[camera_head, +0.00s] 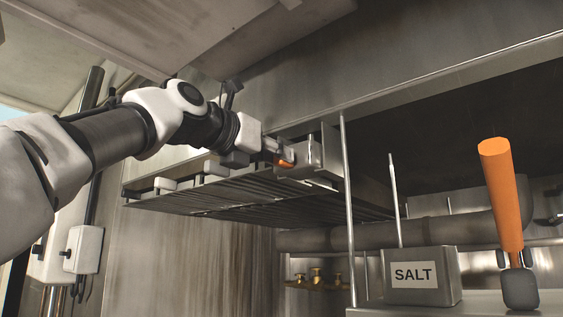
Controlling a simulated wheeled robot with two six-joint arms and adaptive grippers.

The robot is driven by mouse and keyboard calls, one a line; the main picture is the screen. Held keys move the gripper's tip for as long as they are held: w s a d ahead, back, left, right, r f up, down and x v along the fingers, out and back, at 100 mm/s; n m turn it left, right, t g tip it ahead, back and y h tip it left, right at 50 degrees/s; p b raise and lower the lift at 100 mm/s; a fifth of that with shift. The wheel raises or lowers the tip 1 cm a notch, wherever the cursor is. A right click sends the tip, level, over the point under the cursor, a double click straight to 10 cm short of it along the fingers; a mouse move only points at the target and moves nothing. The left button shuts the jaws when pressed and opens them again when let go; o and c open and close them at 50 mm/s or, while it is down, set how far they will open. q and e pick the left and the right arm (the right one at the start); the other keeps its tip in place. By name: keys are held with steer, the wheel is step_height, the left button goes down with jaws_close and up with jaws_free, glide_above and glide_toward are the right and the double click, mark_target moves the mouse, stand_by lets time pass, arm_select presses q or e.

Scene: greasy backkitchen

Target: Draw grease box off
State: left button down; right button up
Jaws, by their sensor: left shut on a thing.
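The grease box (322,158), a small metal box, sits at the front right end of the slatted filter rack (215,195) under the hood. My left gripper (284,156) reaches in from the upper left and is shut at the box's left side, by a small orange part. The fingertips are small and partly hidden, so the exact grip is hard to make out. The box is level with the rack's edge. My right gripper does not show.
A steel post (349,220) stands just right of the box. The hood edge (450,73) runs above. Brass valves (316,277) sit below a pipe.

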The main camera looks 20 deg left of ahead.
arm_select(q)
steer(key=b+v, duration=0.4)
steer(key=v, duration=0.4)
steer(key=shift+b, duration=0.4)
steer(key=shift+a, duration=0.1)
